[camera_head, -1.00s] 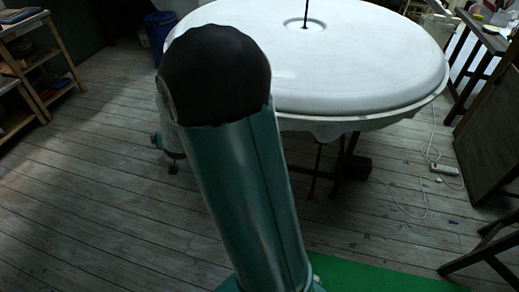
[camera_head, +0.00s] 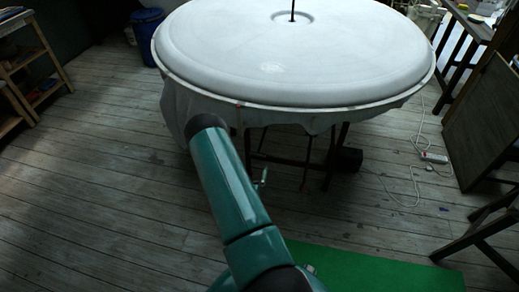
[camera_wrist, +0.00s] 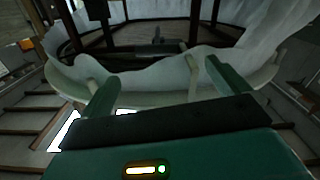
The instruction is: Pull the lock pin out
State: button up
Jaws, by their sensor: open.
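The round white plaster table (camera_head: 300,60) stands ahead in the head view, a thin dark rod (camera_head: 292,12) upright at its centre. My teal arm reaches toward its near lower edge, and hides most of the gripper there. In the wrist view my gripper (camera_wrist: 160,75) is open, its two green fingers wide apart with nothing held between them. A pale upright peg (camera_wrist: 192,78) shows between the fingers, nearer the right one, by the table's curved rim (camera_wrist: 150,98). I cannot tell whether this peg is the lock pin, and no other pin is clear.
Dark legs and bars (camera_head: 300,160) stand under the table. A green mat (camera_head: 360,270) lies on the plank floor at the front. A white cable with a power strip (camera_head: 432,157) lies at right near dark wooden furniture (camera_head: 485,120). A shelf (camera_head: 30,65) stands at left.

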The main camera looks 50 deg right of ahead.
aim_at(260, 147)
jog(key=x, duration=1.3)
jog(key=shift+s+d, duration=0.2)
jog(key=shift+d, duration=0.25)
jog(key=c, duration=1.3)
notch_tip(260, 147, down, 4)
jog(key=shift+f, duration=0.25)
jog(key=shift+a, duration=0.1)
